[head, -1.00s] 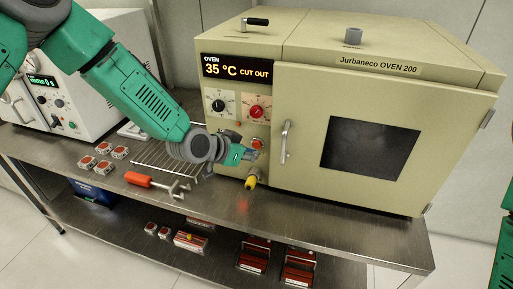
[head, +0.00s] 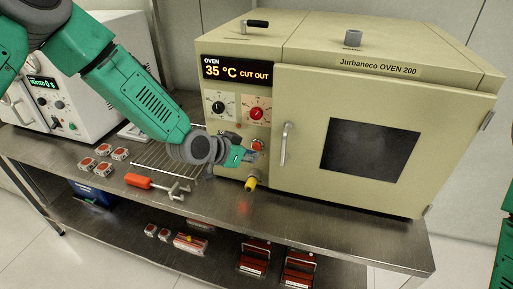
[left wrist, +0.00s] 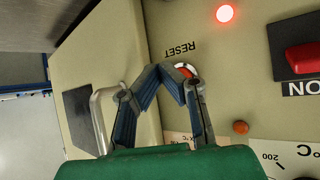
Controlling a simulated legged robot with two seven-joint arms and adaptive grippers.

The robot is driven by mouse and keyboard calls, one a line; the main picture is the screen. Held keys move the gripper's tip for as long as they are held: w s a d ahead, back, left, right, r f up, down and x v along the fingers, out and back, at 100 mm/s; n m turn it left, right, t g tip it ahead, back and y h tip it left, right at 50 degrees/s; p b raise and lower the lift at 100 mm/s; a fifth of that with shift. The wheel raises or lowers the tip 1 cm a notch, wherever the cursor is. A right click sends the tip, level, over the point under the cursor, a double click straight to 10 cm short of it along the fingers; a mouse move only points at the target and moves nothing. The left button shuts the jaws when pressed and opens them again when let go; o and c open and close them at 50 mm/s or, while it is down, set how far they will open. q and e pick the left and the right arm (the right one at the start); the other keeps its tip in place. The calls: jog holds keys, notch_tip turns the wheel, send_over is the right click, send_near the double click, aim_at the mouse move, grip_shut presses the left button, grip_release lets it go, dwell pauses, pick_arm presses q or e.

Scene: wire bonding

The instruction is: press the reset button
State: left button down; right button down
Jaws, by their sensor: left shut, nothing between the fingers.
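The reset button (left wrist: 184,70) is a red button in a pale ring on the cream oven's front, beside the upside-down word RESET in the left wrist view. In the head view it is the red button (head: 258,144) left of the door handle. My left gripper (left wrist: 174,76) is shut and empty, its fingertips at the button and covering part of it. Whether they touch it, I cannot tell. In the head view the left gripper (head: 249,156) points at the panel just below the button. My right gripper is out of view.
The oven display (head: 237,70) reads 35 °C CUT OUT. A door handle (head: 285,143), a lit red lamp (left wrist: 224,13) and a red switch (left wrist: 303,57) are near the gripper. A wire rack (head: 160,158) and a red-handled tool (head: 155,186) lie on the steel bench.

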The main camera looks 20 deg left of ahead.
pick_arm(q)
jog(key=shift+w, duration=0.1)
dwell(0.3)
jog(key=shift+w, duration=0.3)
jog(key=shift+w+r, duration=0.1)
jog(key=shift+w, duration=0.35)
dwell(0.9)
jog(key=shift+s, duration=0.9)
jog(key=shift+s+p, duration=0.75)
jog(key=shift+s, duration=1.75)
jog(key=shift+a, duration=0.1)
